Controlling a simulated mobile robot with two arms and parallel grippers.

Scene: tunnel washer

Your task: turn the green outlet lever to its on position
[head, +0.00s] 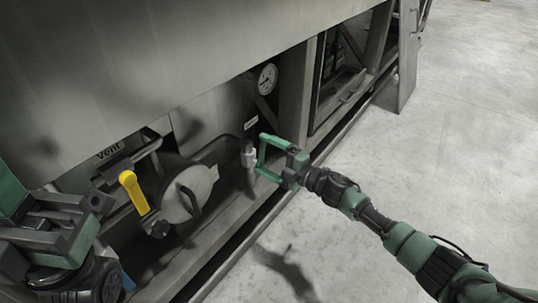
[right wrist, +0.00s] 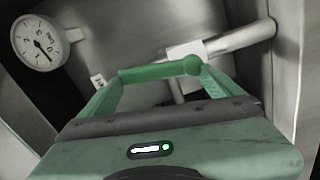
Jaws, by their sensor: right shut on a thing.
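The green outlet lever (head: 260,152) shows as a short green bar beside a pale metal fitting on the lower side of the washer. In the right wrist view it is a green rod (right wrist: 158,71) with a rounded end, lying across between the fingertips. My right gripper (head: 263,153) is shut on the lever, one finger at each end. A pale pipe and valve body (right wrist: 190,52) shows just behind the lever. Parts of my left arm (head: 60,235) fill the lower left corner; its finger state is unclear.
A yellow lever (head: 133,192) stands near the "Vent" label (head: 108,150), left of a round grey cover (head: 188,196). A dial gauge (head: 267,79) sits above the fitting and also shows in the right wrist view (right wrist: 40,42). Frame posts border the recess. The concrete floor at right is clear.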

